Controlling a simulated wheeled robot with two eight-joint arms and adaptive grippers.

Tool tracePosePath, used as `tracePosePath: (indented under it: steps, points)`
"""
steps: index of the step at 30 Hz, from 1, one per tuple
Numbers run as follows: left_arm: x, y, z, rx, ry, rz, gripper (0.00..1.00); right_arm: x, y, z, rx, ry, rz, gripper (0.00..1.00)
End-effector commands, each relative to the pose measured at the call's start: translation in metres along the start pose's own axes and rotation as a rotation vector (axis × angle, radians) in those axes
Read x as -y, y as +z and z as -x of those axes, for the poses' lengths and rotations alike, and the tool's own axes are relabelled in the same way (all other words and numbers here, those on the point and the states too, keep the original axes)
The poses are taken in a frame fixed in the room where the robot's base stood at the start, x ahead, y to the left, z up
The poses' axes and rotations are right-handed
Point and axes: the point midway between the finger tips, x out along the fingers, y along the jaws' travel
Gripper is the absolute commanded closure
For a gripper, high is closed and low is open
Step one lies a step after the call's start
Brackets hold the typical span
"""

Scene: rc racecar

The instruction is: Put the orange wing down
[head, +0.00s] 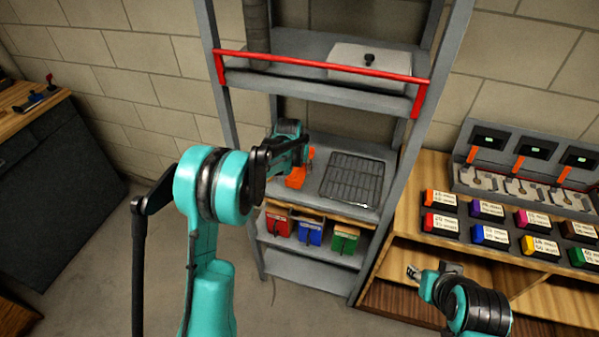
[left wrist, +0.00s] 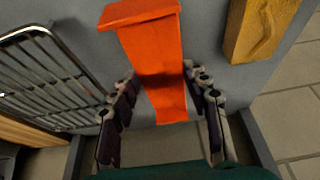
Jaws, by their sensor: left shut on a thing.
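The orange wing (head: 296,179) is over the grey middle shelf (head: 318,205), to the left of the wire rack. In the left wrist view the wing (left wrist: 150,50) has a wide end plate at the top and runs down between the fingers. My left gripper (head: 303,158) is shut on it; its two dark fingers (left wrist: 163,95) stand on either side. I cannot tell whether the wing touches the shelf. My right gripper (head: 412,272) is low at the right, in front of the wooden bench; its jaws are too small to judge.
A wire rack (head: 352,180) lies right of the wing. A yellow wooden block (left wrist: 262,28) is close on the other side. Red, blue and green bins (head: 311,233) stand below. A red rail (head: 320,63) crosses the upper shelf. A bench (head: 420,180) with labelled boxes is at right.

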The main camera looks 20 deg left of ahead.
Motion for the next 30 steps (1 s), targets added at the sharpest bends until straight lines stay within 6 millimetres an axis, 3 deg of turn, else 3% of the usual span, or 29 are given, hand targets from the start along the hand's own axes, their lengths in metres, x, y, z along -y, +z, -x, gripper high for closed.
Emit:
tracePosePath:
  steps: [1,4,15,16,18,30]
  points:
    - [0.0,0.005,-0.013,0.0,0.0,0.0,0.78,0.0,0.004,-0.006,0.0,0.0,0.0,0.6]
    - [0.0,0.007,-0.025,0.0,0.0,0.0,0.78,0.0,0.008,-0.011,0.0,0.0,0.0,0.6]
    - [0.0,0.007,-0.027,0.0,0.0,0.0,0.78,0.0,0.009,-0.012,0.0,0.0,0.0,0.6]
    - [0.0,0.007,-0.027,0.0,0.0,0.0,0.51,0.0,0.009,-0.013,0.0,0.0,0.0,0.6]
    - [0.0,0.007,-0.026,0.0,0.0,0.0,0.33,0.0,0.009,-0.012,0.0,0.0,0.0,0.6]
    - [0.0,0.005,-0.019,0.0,0.0,0.0,0.33,0.0,0.006,-0.008,0.0,0.0,0.0,0.6]
